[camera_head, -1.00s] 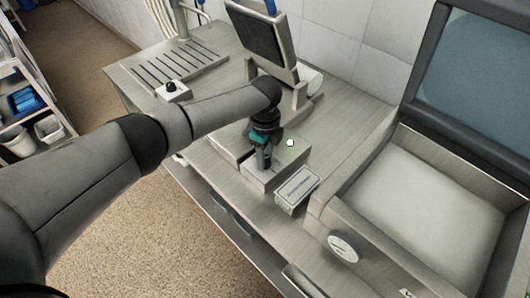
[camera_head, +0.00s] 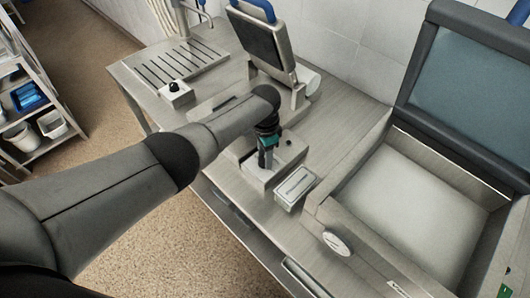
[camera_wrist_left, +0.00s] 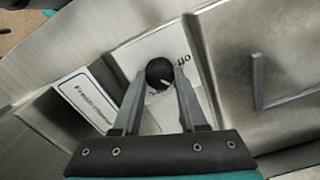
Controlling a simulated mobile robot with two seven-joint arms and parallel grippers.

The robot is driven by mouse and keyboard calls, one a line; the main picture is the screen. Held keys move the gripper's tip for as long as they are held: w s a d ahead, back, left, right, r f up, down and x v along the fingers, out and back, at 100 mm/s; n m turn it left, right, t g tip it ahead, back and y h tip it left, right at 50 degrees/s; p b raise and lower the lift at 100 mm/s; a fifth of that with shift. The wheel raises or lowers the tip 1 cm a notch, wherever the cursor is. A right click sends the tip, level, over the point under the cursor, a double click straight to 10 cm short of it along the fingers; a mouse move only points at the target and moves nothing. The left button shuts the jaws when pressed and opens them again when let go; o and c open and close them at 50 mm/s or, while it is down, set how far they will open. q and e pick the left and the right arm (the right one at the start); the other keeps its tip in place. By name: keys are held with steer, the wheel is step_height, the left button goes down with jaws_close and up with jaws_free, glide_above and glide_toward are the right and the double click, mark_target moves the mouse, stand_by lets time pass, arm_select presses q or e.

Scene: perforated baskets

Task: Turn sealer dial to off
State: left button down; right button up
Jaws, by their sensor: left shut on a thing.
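The dial (camera_wrist_left: 160,73) is a round black knob on a white printed plate (camera_wrist_left: 181,48) on a metal box. My left gripper (camera_wrist_left: 160,82) is shut on the dial, with a fingertip on either side of it. The print on the plate is too small to read surely, so I cannot tell which setting the dial shows. In the head view the left gripper (camera_head: 266,159) points down at the box (camera_head: 257,175) and hides the dial. A small dark round spot (camera_head: 288,142) sits just right of the gripper. My right gripper is not in view.
A large open-lidded chamber (camera_head: 325,215) with a round white face (camera_head: 337,243) is further right. A tilted dark panel (camera_head: 263,45) stands behind. A small black-knobbed box (camera_head: 174,92) is at left.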

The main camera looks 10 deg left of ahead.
arm_select(q)
steer(key=n+p, duration=0.1)
steer(key=n, duration=0.4)
steer(key=shift+n, duration=0.3)
steer(key=n+p, duration=0.1)
steer(key=n, duration=0.3)
steer(key=shift+n, duration=0.4)
steer(key=shift+c, duration=2.2)
jaws_free()
steer(key=shift+r, duration=0.1)
step_height(320, 180, up, 7)
steer(key=p, duration=0.4)
step_height(320, 180, up, 8)
steer(key=shift+p, duration=0.3)
